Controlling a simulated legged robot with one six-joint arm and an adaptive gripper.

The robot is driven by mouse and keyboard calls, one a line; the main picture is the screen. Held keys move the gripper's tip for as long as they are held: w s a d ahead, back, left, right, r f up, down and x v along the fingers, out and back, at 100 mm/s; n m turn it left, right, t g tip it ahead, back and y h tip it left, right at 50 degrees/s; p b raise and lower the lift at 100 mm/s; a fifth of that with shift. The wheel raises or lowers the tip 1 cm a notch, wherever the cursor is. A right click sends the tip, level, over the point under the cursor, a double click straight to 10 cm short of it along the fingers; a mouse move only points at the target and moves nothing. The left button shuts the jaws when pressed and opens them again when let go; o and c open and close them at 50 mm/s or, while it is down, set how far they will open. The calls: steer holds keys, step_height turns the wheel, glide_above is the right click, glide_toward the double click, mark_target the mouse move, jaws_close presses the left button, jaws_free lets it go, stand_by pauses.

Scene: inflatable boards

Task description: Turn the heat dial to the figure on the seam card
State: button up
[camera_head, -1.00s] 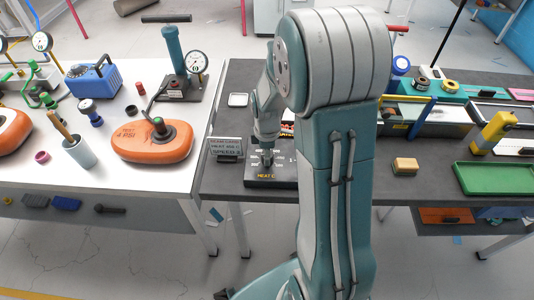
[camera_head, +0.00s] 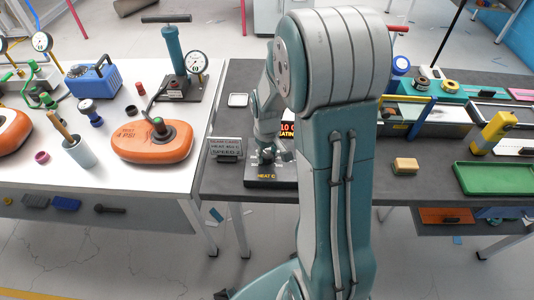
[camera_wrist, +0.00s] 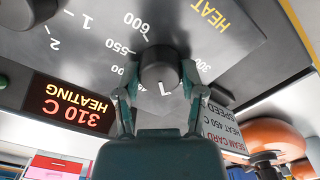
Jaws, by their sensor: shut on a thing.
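The heat dial (camera_wrist: 158,66) is a dark round knob with a white mark, on a grey panel with white figures and a yellow HEAT label. My gripper (camera_wrist: 157,82) is shut on it, one finger on each side. The figures 600, 550 and 300 are legible around it; those under my gripper are partly hidden. A red display (camera_wrist: 68,104) reads 310 C HEATING. The seam card (camera_wrist: 226,132) shows upside down and reads HEAT 450 C. In the head view the card (camera_head: 225,147) stands left of the panel (camera_head: 270,183), and my gripper (camera_head: 266,158) is over the panel.
Another dark knob (camera_wrist: 25,12) with figures 1 and 2 is at the upper left of the wrist view. On the white table, an orange inflatable (camera_head: 150,142) lies left of the card. A sponge (camera_head: 405,164) and green tray (camera_head: 492,178) lie to the right.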

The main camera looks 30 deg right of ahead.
mark_target(266, 154)
steer(key=m, duration=0.4)
steer(key=shift+m, duration=0.3)
steer(key=m, duration=0.4)
steer(key=shift+m, duration=0.3)
steer(key=o, duration=1.1)
steer(key=shift+o, duration=0.2)
step_height(266, 154, up, 12)
steer(key=shift+a, duration=0.1)
